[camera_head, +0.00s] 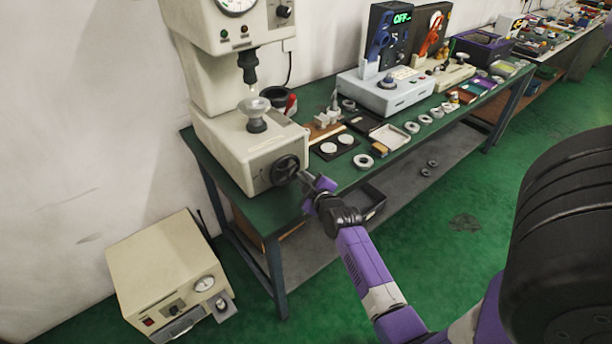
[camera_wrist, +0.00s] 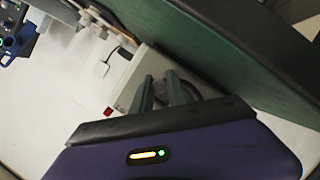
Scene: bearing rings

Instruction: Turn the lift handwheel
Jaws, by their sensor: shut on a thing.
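The lift handwheel (camera_head: 285,170) is a dark round wheel on the front of the cream hardness tester (camera_head: 222,135). My gripper (camera_head: 304,177) is at the right side of the wheel, with its fingertips at the rim, and is shut on the wheel. The exact point of contact is too small to make out.
The tester stands on a green bench (camera_head: 340,180) with rings, trays and a light-blue instrument (camera_head: 385,92) to the right. A beige unit (camera_head: 165,270) with a gauge stands on the floor at lower left. Green floor in front of the bench is clear.

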